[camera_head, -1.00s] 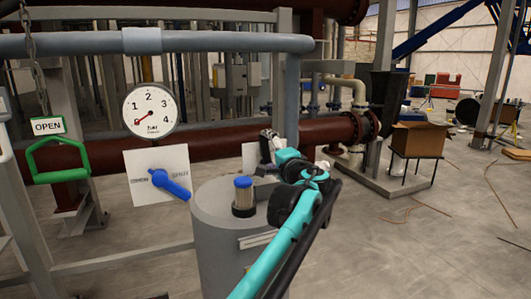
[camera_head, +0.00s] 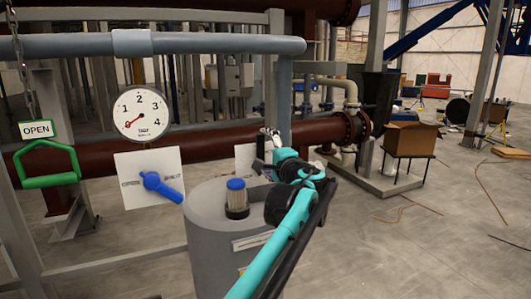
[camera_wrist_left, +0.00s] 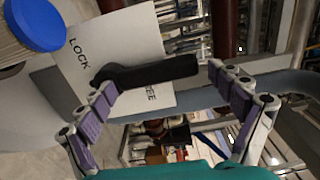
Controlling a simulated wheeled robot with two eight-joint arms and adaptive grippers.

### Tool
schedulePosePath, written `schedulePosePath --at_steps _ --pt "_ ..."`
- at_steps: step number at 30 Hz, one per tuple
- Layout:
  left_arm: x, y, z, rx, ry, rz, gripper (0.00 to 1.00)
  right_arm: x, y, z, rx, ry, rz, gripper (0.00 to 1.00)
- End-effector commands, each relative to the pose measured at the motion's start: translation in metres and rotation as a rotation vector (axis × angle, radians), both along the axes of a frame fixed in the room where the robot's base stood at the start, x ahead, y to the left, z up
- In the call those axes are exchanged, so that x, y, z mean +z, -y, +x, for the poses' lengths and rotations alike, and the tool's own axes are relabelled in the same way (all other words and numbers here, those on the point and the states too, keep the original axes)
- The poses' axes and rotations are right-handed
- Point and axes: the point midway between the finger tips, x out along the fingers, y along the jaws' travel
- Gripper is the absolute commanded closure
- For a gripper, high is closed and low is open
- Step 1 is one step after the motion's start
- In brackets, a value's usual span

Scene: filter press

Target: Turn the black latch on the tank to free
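The grey tank (camera_head: 213,240) stands in front of me with a blue-capped cylinder (camera_head: 236,198) on top. Behind it is a white plate (camera_head: 243,160), partly hidden by my left gripper (camera_head: 266,146). In the left wrist view, the plate (camera_wrist_left: 118,38) reads LOCK and partly covered FREE. The black latch (camera_wrist_left: 155,72) lies across it, its bar over the edge of the FREE lettering. My left gripper (camera_wrist_left: 165,92) is open, its purple-padded fingers spread with the latch between and beyond them. I cannot tell whether they touch it. My right gripper is out of view.
A blue handle (camera_head: 162,187) sits on another white panel left of the tank. A gauge (camera_head: 140,113), a green handle (camera_head: 48,166) and a grey pipe (camera_head: 210,44) are nearby. A cardboard box (camera_head: 409,139) stands on the right; floor there is mostly clear.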

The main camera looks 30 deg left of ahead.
Motion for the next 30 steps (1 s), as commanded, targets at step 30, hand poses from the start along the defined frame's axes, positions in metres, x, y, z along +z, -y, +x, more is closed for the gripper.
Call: schedulePosePath --at_steps 30 --pt "-0.003 0.085 -0.072 -0.001 0.000 -0.006 0.00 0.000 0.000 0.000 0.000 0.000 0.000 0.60"
